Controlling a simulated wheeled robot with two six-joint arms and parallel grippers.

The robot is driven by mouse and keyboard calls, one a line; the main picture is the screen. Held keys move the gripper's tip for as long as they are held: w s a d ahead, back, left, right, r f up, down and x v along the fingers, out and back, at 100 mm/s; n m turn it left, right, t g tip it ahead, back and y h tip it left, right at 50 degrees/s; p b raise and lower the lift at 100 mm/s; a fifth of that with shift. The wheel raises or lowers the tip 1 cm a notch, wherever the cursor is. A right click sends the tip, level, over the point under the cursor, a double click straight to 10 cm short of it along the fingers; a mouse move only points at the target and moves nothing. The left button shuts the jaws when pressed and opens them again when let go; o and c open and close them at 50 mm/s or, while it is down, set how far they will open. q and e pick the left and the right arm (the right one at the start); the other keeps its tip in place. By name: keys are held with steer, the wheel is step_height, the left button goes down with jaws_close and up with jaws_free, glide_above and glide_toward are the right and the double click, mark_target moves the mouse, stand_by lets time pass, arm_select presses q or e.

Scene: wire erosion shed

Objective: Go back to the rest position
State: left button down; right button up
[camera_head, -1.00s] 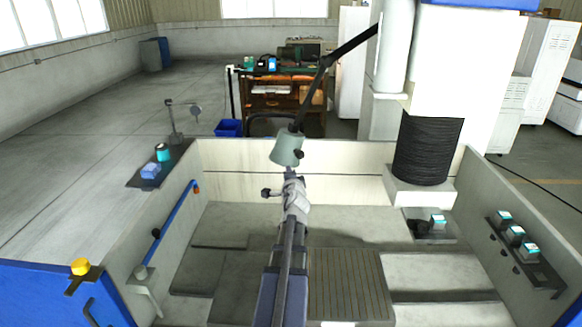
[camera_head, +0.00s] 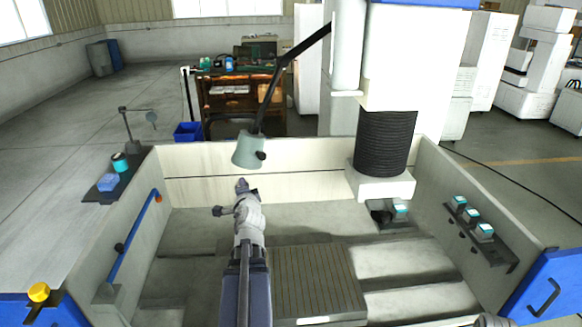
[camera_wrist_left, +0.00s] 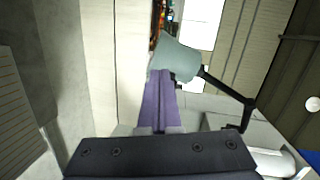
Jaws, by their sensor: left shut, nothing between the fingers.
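My left gripper (camera_head: 243,186) reaches forward over the middle of the open machine tank (camera_head: 290,160). Its fingers also show in the left wrist view (camera_wrist_left: 160,80), shut together and empty. The grey-green lamp head (camera_head: 249,150) hangs on its black arm just beyond the fingertips in the head view. In the left wrist view the lamp head (camera_wrist_left: 175,55) appears close by the fingertips; whether they touch is unclear.
A slatted plate (camera_head: 318,280) lies on the tank floor. A shelf with several teal-topped items (camera_head: 484,230) is on the right wall. A blue rail (camera_head: 133,237) runs along the left wall. A black bellows column (camera_head: 385,143) stands at the back right.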

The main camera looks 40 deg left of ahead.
arm_select(q)
steer(key=w+d+f+n+g+h+b, duration=0.1)
steer(key=w+d+f+h+b, duration=0.25)
steer(key=d+f, duration=0.55)
steer(key=w+d+f+g+h+b, duration=0.15)
steer(key=w+d+f, duration=0.3)
steer(key=d, duration=0.75)
steer(key=w+d+f+n+h+b, duration=0.1)
steer(key=w+d+f+h+b, duration=0.25)
steer(key=d+f, duration=0.6)
steer(key=s+d+f+g+h+b, duration=0.1)
steer(key=s+d+f+g+b, duration=0.1)
steer(key=d, duration=0.8)
steer(key=s+d+f+g+h+b, duration=0.1)
steer(key=s+d+f+g+b, duration=0.1)
steer(key=s+d+f, duration=0.2)
steer(key=s+d+f+m+g+h+b, duration=0.1)
steer(key=s+d+f, duration=0.3)
steer(key=d, duration=1.3)
steer(key=s+g+h+b, duration=0.1)
steer(key=s, duration=0.2)
steer(key=shift+s+d, duration=0.2)
steer(key=shift+s, duration=0.1)
